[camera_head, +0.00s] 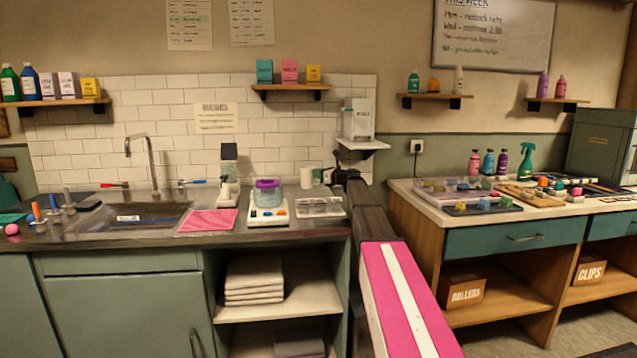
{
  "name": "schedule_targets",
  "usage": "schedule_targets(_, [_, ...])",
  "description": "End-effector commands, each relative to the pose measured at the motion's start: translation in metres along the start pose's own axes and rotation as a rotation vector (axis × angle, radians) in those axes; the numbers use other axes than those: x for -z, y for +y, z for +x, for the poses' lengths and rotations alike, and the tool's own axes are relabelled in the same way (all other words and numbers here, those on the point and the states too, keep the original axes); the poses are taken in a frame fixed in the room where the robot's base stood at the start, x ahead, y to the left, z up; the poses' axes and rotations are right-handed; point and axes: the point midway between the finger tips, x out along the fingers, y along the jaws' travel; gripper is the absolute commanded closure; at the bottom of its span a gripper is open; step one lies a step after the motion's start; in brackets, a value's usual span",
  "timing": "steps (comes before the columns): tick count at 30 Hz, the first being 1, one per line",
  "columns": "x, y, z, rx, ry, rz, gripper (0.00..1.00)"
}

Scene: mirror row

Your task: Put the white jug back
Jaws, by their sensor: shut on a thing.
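A small white jug (308,178) shows near the back of the dark counter, just left of the far end of my arm. My gripper (324,177) is at the jug's right side and is shut on it. The fingers are small and dark here, so the exact grip is hard to see. I cannot tell whether the jug's base touches the counter or is just above it.
A clear tray (321,208) lies in front of the jug. A white scale (268,215) bears a purple-lidded tub (268,193) to its left. A wall dispenser on a small shelf (361,145) is close above my arm. A sink (128,217) is further left.

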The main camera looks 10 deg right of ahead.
Motion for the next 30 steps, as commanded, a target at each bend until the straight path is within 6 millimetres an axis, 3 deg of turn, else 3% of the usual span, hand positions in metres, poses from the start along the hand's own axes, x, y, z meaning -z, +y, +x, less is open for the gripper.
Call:
schedule_targets(7, [0.031, 0.000, 0.001, 0.000, 0.000, 0.002, 1.00])
schedule_targets(18, [0.035, 0.000, 0.001, 0.000, 0.000, 0.002, 1.00])
schedule_targets(19, [0.035, 0.000, 0.001, 0.000, 0.000, 0.001, 0.79])
schedule_targets(21, [0.035, 0.000, 0.001, 0.000, 0.000, 0.001, 0.63])
schedule_targets(30, [0.033, 0.000, 0.001, 0.000, 0.000, 0.001, 0.63])
